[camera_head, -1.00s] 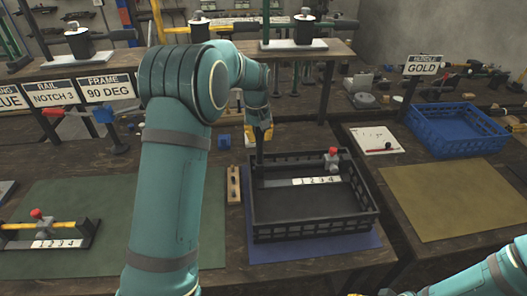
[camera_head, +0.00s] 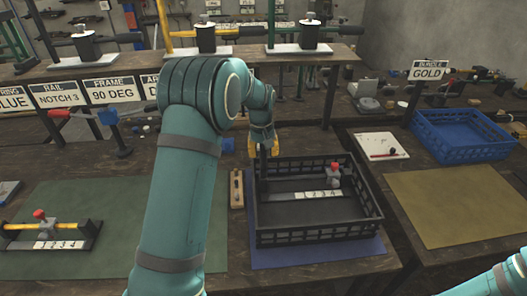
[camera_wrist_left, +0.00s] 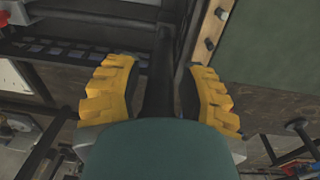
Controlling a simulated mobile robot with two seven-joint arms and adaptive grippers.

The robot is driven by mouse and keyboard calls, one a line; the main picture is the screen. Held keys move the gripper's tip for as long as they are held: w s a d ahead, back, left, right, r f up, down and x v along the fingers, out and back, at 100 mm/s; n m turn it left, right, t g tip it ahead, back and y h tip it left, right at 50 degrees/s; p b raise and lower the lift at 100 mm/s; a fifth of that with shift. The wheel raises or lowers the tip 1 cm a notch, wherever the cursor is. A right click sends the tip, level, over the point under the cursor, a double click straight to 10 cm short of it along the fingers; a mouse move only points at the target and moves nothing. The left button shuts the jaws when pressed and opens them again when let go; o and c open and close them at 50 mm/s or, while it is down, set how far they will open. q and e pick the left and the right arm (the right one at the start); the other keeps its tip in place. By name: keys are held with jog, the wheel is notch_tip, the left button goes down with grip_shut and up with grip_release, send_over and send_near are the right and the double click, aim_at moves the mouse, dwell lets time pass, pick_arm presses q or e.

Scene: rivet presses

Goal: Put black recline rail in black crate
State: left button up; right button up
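The black crate (camera_head: 320,235) stands on a blue mat at the middle right of the table in the head view. The black recline rail (camera_head: 285,196), with a red-topped knob and a 1 2 3 4 strip, lies inside it. My left gripper (camera_head: 263,148) hangs at the crate's back left corner. In the left wrist view its yellow fingers (camera_wrist_left: 160,100) stand apart. A dark upright bar shows between them with gaps at its sides; I cannot tell whether it is crate or rail. My right gripper is out of view; only its arm shows at lower right.
Another rail with a yellow bar (camera_head: 25,228) sits on the green mat (camera_head: 110,205) at left. A wooden strip (camera_head: 236,188) lies beside the crate. A blue crate (camera_head: 465,138) and an empty yellow mat (camera_head: 450,205) are at right. A shelf with presses (camera_head: 207,40) runs behind.

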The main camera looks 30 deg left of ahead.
pick_arm(q)
jog(key=r, duration=0.4)
jog(key=r+p, duration=0.1)
jog(key=r, duration=0.7)
jog(key=shift+s+a+p, duration=0.15)
jog(key=shift+s+p, duration=0.15)
jog(key=shift+s, duration=0.05)
jog(key=shift+r, duration=0.1)
